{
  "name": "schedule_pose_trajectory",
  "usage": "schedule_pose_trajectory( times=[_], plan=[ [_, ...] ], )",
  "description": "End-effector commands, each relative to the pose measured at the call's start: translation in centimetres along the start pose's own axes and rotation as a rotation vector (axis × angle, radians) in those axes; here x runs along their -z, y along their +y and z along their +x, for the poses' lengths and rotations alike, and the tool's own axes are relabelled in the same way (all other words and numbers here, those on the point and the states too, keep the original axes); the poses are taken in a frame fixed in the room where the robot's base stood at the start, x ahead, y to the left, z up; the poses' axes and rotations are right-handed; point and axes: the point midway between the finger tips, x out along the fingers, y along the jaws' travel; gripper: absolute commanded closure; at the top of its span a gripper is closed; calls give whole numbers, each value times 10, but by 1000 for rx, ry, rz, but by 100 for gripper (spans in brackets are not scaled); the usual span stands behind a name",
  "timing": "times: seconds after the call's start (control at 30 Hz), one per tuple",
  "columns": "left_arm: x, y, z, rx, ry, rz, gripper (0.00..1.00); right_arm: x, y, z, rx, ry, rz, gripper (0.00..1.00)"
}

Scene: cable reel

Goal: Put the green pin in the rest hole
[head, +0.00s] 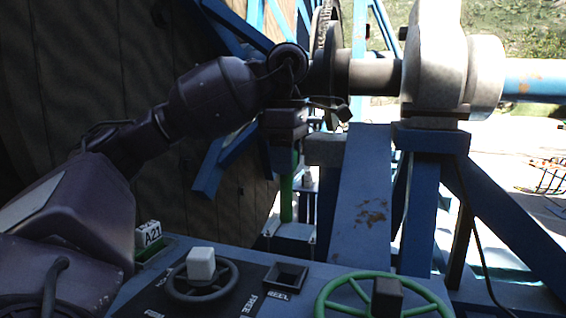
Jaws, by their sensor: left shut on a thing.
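My left arm reaches in from the left, and its gripper (285,138) points down near the middle of the head view. It is shut on the upper end of the green pin (287,200), which hangs upright below it. The pin's lower end meets or passes behind a small grey-blue bracket (290,238); I cannot tell whether it sits in a hole there. No hole marked as the rest hole can be read. My right gripper is not in view.
A control panel in front carries a dark handwheel (201,275), a green handwheel (383,297) and a square socket (287,275) above the word REEL. Blue frame beams (362,205) stand right of the pin. A shaft with a pale round housing (452,65) lies above them.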

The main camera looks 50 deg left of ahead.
Motion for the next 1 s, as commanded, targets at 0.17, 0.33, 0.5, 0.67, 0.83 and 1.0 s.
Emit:
schedule_pose_trajectory(
  times=[0.17,0.33,0.5,0.67,0.83,1.0],
  plan=[
    [0,-1,-13,-4,-3,1,100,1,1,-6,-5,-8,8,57],
    [0,-1,-20,-4,-2,1,100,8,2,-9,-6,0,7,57],
    [0,-1,-28,-4,-2,0,100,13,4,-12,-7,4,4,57],
    [0,0,-35,-3,-2,0,100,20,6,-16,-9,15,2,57],
    [0,0,-42,-2,-1,0,100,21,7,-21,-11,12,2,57],
    [0,0,-48,-2,-1,0,100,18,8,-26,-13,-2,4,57]
  ],
)
